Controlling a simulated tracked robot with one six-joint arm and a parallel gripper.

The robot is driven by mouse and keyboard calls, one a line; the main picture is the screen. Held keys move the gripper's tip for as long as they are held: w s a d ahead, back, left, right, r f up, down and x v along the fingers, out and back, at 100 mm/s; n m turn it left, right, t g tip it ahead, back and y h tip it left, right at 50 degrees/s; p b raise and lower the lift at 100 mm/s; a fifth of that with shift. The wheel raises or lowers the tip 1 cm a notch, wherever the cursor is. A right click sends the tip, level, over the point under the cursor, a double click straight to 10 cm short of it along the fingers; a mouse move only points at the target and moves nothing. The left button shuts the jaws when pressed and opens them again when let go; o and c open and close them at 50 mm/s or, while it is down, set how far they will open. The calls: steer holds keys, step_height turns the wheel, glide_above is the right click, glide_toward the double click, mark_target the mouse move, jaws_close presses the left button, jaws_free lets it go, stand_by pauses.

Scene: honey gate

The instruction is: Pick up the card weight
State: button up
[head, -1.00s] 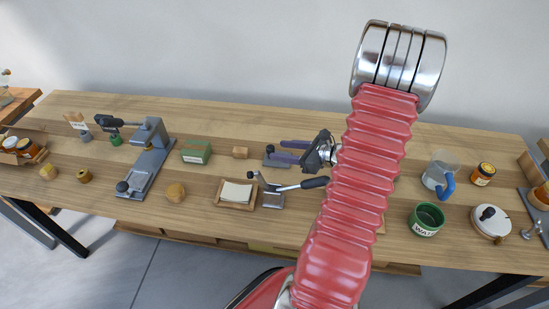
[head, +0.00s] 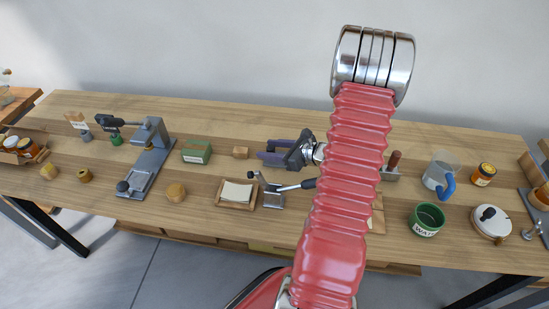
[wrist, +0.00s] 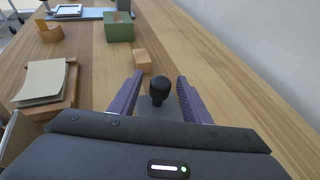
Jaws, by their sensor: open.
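The card weight, a grey block with a black knob (wrist: 159,88), stands on the bench between my fingers in the wrist view. Its grey base (wrist: 168,110) shows below the knob, partly hidden by my gripper body. My gripper (wrist: 160,78) is open, with one purple finger on each side of the knob and a gap visible on both sides. In the head view my gripper (head: 265,154) is low over the middle of the bench and mostly hides the weight.
A small wooden block (wrist: 142,61) stands just beyond my fingertips. A green box (wrist: 118,27) is farther off. A wooden tray with cards (head: 236,193) and a black-handled lever (head: 290,187) are nearer the front edge. Bench right of my fingers in the wrist view is clear.

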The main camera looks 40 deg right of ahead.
steer(key=shift+c, duration=0.6)
jaws_close()
